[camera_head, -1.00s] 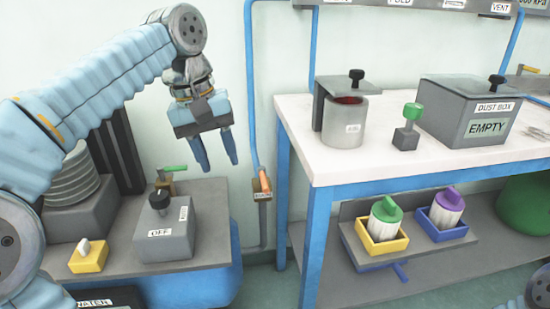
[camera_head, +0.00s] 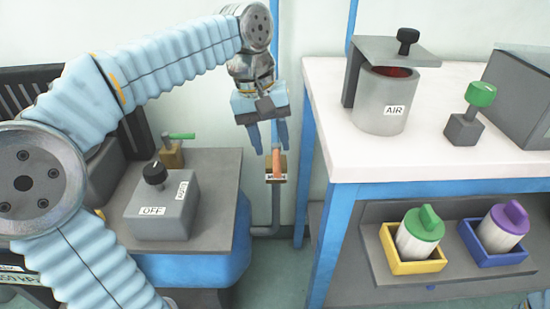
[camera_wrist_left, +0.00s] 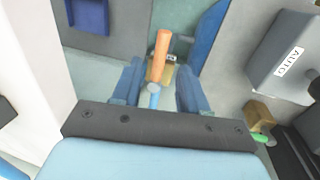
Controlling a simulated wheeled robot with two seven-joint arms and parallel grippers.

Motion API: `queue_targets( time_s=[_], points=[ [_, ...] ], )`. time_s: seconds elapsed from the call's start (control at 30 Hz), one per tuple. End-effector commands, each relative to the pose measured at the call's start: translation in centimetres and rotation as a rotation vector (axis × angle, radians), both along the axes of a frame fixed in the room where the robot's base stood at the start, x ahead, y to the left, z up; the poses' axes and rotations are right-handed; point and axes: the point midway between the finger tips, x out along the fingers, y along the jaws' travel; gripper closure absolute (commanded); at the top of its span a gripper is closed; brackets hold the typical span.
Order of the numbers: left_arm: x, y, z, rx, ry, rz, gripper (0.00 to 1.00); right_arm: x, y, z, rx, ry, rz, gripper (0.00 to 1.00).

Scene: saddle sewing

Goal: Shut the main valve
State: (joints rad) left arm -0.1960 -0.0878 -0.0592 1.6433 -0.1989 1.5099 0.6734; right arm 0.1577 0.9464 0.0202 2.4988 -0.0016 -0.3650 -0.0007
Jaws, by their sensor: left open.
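The main valve is an orange lever (camera_head: 276,161) on a tan body (camera_head: 276,176), on the pipe between the grey bench and the white table. The lever stands upright, in line with the pipe. My left gripper (camera_head: 269,142) points down just above the lever, open and empty. In the left wrist view the orange lever (camera_wrist_left: 158,56) lies between the two blue fingers (camera_wrist_left: 158,80), with the tan body (camera_wrist_left: 165,76) beyond it. I cannot tell whether a finger touches the lever. My right gripper is not in view.
A grey OFF/AUTO switch box (camera_head: 163,214) and a small green-handled valve (camera_head: 173,150) sit on the bench at left. The white table (camera_head: 330,130) at right carries an AIR pot (camera_head: 380,100). Yellow (camera_head: 412,265) and blue (camera_head: 495,257) bins hold canisters below.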

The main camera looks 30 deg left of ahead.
Motion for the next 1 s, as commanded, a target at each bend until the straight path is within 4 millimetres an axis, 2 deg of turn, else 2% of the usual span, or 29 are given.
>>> queue_targets(
  time_s=[0.03,0.2,0.57,0.6,0.87,1.0],
  points=[
    [0.0,-0.2,-1.2,0.001,0.003,-0.001,0.57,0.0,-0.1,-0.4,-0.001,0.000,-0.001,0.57],
    [0.3,-0.5,-3.2,0.000,0.001,0.000,0.57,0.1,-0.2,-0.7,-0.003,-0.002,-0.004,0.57],
    [0.4,-0.6,-3.8,0.000,-0.001,0.000,0.57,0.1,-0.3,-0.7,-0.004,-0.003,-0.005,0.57],
    [0.4,-0.6,-3.8,0.000,-0.001,0.000,0.58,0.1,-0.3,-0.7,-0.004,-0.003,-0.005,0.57],
    [0.4,-0.6,-3.8,0.001,-0.001,0.000,0.98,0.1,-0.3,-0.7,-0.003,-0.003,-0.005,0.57],
    [0.4,-0.6,-3.8,0.001,-0.001,0.000,1.00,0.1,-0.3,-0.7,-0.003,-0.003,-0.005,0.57]
  ],
)
